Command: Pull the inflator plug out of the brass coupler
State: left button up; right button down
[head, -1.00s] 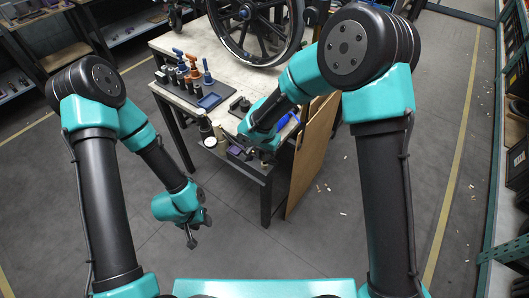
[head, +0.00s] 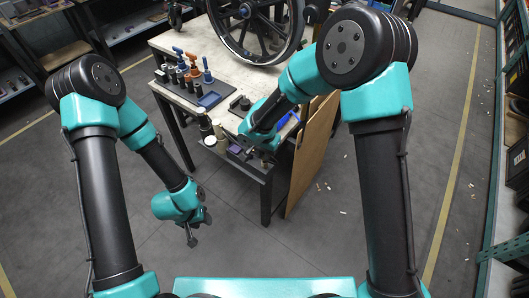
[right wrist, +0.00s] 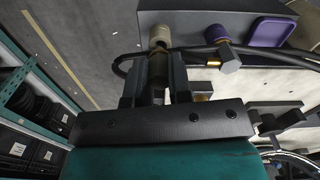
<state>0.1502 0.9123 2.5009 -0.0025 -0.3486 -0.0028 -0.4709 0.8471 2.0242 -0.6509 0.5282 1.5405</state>
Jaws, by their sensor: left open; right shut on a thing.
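In the head view my right gripper (head: 258,150) is at the bench's near corner, hiding the fittings. My left gripper (head: 191,232) is open and empty, off the bench.
A black hose (right wrist: 285,58) runs behind the fingers and past the fittings. A wheelchair wheel (head: 255,30) and a tool rack (head: 205,93) are on the bench. The floor around my left gripper is clear.

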jog(key=shift+f, duration=0.95)
dwell(0.7)
jog(key=c, duration=1)
grip_release()
jog(key=shift+o, duration=0.2)
jog(key=shift+c, duration=0.4)
jog(key=shift+r, duration=0.1)
jog(key=shift+r, duration=3.9)
jog(key=shift+f, duration=0.1)
